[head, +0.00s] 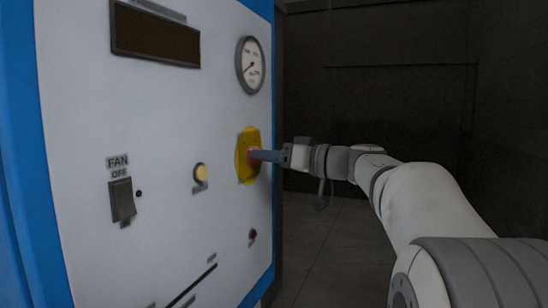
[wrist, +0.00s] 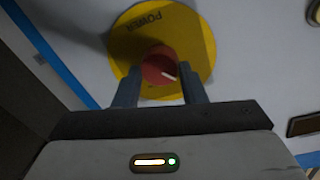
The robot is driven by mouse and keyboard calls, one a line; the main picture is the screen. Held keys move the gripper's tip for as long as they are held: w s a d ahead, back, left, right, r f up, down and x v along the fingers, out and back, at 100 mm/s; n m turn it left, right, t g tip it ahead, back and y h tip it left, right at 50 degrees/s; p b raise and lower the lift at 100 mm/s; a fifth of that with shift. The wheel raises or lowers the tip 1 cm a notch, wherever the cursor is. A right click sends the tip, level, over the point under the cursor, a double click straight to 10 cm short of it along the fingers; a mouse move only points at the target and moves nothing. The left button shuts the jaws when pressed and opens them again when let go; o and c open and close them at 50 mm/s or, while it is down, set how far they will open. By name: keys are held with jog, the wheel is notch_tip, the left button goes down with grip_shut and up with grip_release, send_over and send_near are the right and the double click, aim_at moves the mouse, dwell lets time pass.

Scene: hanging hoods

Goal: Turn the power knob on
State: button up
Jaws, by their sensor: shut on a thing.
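The red power knob (wrist: 158,66) sits on a round yellow plate (wrist: 188,38) marked POWER in the wrist view. A pale pointer line shows on the knob, toward the right in that view. My gripper (wrist: 161,88) has one finger on each side of the knob and is shut on it. In the head view the yellow plate (head: 242,158) is on the right part of the white panel, and my gripper (head: 258,155) reaches it from the right. The fingers hide most of the knob there.
The white panel (head: 80,100) with blue edges also carries a gauge (head: 250,65), a dark display (head: 155,35), a fan switch (head: 122,199), a yellow button (head: 201,173) and a small red light (head: 253,235). Open floor (head: 335,240) lies right of the panel.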

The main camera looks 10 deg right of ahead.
jog(key=shift+a+m, duration=0.1)
jog(key=shift+m, duration=0.2)
jog(key=shift+w+r+m+g+p, duration=0.1)
jog(key=shift+m+g+p, duration=0.35)
jog(key=shift+m, duration=3.15)
jog(key=shift+r+m+g+p, duration=0.2)
jog(key=shift+m+p, duration=0.45)
jog(key=shift+m, duration=2.95)
jog(key=shift+f, duration=0.2)
